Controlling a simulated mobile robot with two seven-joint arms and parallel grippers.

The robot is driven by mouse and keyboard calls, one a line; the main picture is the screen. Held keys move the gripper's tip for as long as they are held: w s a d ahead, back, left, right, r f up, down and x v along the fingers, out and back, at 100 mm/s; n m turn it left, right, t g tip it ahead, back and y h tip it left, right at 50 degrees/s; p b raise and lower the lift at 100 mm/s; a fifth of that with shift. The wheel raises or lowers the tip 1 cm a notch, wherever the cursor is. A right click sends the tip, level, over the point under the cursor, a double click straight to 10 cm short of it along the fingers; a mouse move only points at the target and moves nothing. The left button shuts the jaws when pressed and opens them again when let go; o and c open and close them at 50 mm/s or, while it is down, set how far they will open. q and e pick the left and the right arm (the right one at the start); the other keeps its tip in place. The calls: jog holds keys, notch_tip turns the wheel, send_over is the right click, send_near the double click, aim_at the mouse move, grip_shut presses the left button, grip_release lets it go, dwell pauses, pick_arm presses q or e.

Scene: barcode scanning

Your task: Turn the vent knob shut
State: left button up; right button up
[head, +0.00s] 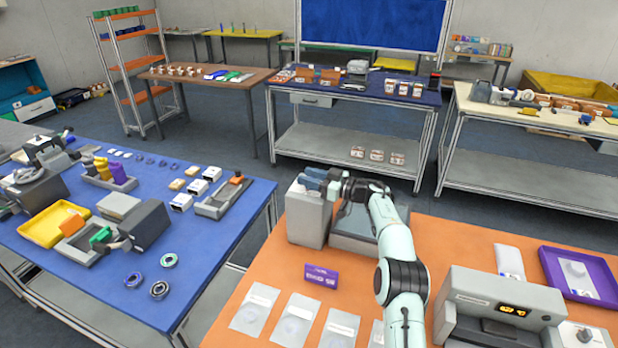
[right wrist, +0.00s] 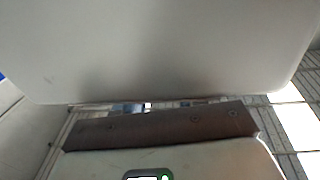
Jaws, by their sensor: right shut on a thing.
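A grey box-shaped machine (head: 307,222) stands at the back left of the orange table. My right gripper (head: 318,182) reaches in from the right at the top of this machine. It is shut on the vent knob there, which the fingers and wrist hide. The knob's angle cannot be told. The right wrist view shows a broad pale surface (right wrist: 170,45) close up, a dark brown bar (right wrist: 160,125) below it, and a small display with a green light (right wrist: 150,176) at the bottom edge. My left gripper is not in view.
On the orange table (head: 425,230) are a purple label box (head: 321,276), several flat clear pouches (head: 293,318), a grey device with a lit display (head: 497,310) and a purple tray (head: 545,262). A blue table (head: 225,245) with equipment stands to the left.

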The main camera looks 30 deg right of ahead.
jog(key=o, duration=0.9)
jog(key=shift+s+d+f, duration=0.15)
jog(key=shift+d+f, duration=0.05)
jog(key=shift+f, duration=0.25)
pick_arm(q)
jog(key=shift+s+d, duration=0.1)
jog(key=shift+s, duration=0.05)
pick_arm(e)
jog(key=shift+o, duration=0.3)
jog(key=shift+s+r, duration=0.1)
jog(key=shift+r, duration=0.15)
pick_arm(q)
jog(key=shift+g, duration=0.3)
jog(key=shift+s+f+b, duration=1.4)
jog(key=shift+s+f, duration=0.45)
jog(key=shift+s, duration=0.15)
pick_arm(e)
jog(key=v, duration=1.3)
jog(key=shift+s, duration=0.2)
jog(key=shift+d, duration=0.15)
